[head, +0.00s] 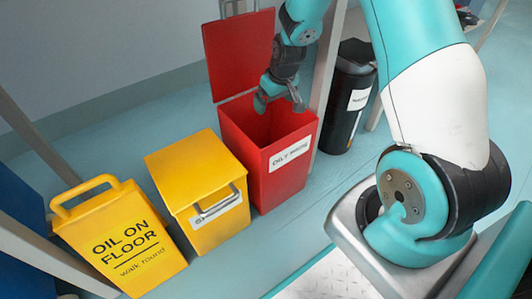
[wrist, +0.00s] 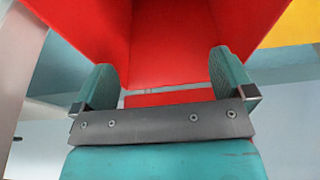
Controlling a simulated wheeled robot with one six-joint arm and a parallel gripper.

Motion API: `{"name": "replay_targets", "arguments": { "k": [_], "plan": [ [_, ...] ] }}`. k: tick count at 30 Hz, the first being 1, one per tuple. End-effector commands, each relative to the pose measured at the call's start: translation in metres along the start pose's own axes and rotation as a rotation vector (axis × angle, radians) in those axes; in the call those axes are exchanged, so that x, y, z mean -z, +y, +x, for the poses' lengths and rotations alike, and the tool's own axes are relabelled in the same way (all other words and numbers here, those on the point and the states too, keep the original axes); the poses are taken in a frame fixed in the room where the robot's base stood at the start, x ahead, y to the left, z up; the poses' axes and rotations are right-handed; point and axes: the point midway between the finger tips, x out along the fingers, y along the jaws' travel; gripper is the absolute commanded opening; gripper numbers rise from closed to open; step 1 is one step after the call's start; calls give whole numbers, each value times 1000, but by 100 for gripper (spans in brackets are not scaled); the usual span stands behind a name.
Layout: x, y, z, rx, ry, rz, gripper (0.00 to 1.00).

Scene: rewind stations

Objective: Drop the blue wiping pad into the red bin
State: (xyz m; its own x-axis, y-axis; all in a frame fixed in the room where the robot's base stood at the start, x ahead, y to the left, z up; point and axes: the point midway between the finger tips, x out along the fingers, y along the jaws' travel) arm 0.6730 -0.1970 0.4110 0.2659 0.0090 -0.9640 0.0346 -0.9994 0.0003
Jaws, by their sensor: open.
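The red bin (head: 282,165) stands on the floor with its lid (head: 238,55) swung up and open; a white label is on its front. My gripper (head: 280,97) is over the bin's open mouth, fingers pointing down. Its two fingers are apart with nothing visible between them. In the wrist view, red bin surfaces (wrist: 165,40) fill the space beyond the spread fingers (wrist: 163,70). The blue wiping pad does not show in either view. The bottom of the bin is hidden in the head view.
A yellow box (head: 190,165) with a handle stands left of the bin, and a yellow oil-on-floor sign (head: 125,240) further left. A black bin (head: 346,100) stands behind on the right, past a pale post (head: 327,70). Open blue floor lies in front.

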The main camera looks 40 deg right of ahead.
Motion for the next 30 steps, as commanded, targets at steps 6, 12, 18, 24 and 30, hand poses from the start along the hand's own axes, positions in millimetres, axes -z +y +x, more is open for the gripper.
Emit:
{"name": "replay_targets", "arguments": {
  "k": [6, 12, 18, 24, 30],
  "plan": [
    [3, 0, -56, 0, 2, 0, 100],
    [2, 0, -92, 0, 2, 0, 100],
    [1, 0, -106, 0, 1, 0, 100],
    [0, 0, -106, 0, 0, 0, 100],
    [0, 0, -106, 0, 1, 0, 100]
  ]
}}
